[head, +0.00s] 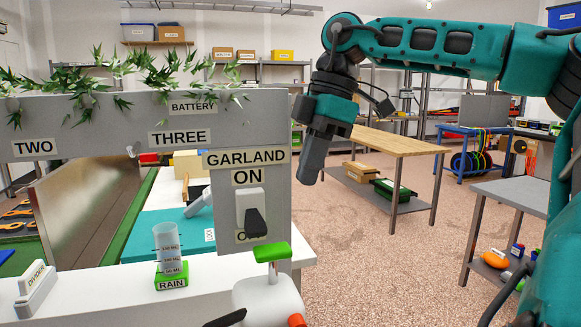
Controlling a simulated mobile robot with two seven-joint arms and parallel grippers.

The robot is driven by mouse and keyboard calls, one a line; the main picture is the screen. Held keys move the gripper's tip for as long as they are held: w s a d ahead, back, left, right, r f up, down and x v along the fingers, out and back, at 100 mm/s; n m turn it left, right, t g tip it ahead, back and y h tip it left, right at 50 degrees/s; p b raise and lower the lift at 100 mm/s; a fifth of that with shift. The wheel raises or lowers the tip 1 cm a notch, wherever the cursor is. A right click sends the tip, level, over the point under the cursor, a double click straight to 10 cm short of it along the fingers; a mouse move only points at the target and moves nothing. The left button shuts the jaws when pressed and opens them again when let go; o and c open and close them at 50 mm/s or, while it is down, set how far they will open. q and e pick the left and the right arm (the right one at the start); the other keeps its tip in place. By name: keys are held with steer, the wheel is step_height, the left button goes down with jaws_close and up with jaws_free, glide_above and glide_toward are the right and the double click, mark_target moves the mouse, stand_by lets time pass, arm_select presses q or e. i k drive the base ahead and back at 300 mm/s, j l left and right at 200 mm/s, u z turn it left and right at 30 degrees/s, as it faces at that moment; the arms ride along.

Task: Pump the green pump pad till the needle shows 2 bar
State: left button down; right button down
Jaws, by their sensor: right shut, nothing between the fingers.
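The green pump pad (271,251) sits on a short stem on top of a rounded white body (268,301) at the bottom middle of the head view. An orange-red part and a dark piece show at the body's lower edge, which the frame cuts off. No gauge face or needle can be made out. My right gripper (309,181) points down, shut and empty, above and a little right of the pad, apart from it. My left gripper is not in view.
A grey panel (130,106) with a garland switch (251,214) stands just behind the pad. A measuring cup (168,250) in a green RAIN base and a white DIVIDER piece (36,291) stand left on the white surface. Open floor and a wooden table (385,141) lie right.

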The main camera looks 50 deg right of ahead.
mark_target(273, 265)
steer(key=k, duration=1)
